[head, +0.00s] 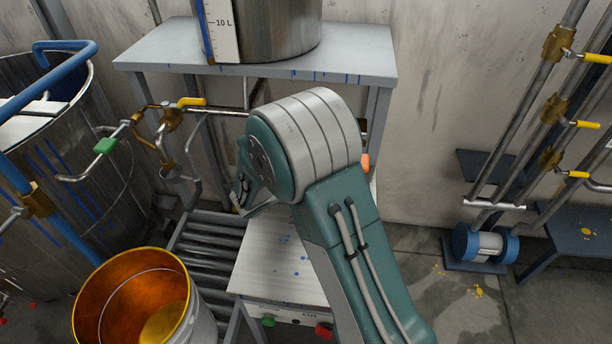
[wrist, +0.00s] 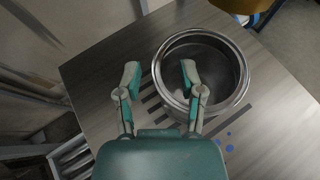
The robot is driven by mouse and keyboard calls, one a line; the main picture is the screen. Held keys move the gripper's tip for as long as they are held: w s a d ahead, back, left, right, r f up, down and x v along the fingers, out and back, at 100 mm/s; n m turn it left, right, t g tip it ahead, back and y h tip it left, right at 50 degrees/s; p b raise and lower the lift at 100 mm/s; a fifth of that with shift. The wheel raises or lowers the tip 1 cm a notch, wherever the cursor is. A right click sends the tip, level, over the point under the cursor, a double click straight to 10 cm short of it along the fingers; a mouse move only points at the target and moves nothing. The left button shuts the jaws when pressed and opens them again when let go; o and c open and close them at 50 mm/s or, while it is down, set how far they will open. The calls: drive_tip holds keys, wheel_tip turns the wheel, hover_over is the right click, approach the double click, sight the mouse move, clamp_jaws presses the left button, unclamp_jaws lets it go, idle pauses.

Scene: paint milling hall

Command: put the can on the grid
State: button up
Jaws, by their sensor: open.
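A round, open-topped metal can (wrist: 240,92) stands upright on the grey table top in the wrist view. Dark parallel bars, apparently the grid (wrist: 152,97), show beside its left side, and another dark strip shows below right; I cannot tell how much of the can rests on them. My gripper (wrist: 160,74) is open. Its right finger overlaps the can's mouth in the picture, and its left finger is outside the can on the left. Nothing is held between them. In the head view my arm hides the can and the grid.
A metal bucket (head: 205,318), orange inside, stands at lower left beside a roller conveyor (head: 200,250). A bench (head: 350,58) with a large vessel is behind. Pipes with a yellow-handled valve (head: 190,102) run near my gripper. The control box (head: 292,315) has green and red buttons.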

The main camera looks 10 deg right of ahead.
drive_tip(key=v, duration=1.1)
drive_tip(key=s+d+r+m+g+y, duration=0.3)
drive_tip(key=s+d+r+m+g, duration=0.2)
drive_tip(key=s+d+r+m, duration=0.45)
drive_tip(key=s+r+m+t+y, duration=0.1)
drive_tip(key=s+r+m+y, duration=0.2)
drive_tip(key=s+m, duration=0.4)
drive_tip(key=s+r+m+t+y, duration=0.1)
drive_tip(key=s+r+m+y, duration=0.1)
drive_tip(key=s+m+y, duration=0.2)
drive_tip(key=s+m, duration=0.3)
drive_tip(key=m, duration=0.1)
drive_tip(key=shift+r+t+y, duration=0.3)
drive_tip(key=shift+r, duration=0.1)
drive_tip(key=shift+w+a+m, duration=0.1)
drive_tip(key=shift+a+m, duration=0.05)
drive_tip(key=shift+m, duration=0.1)
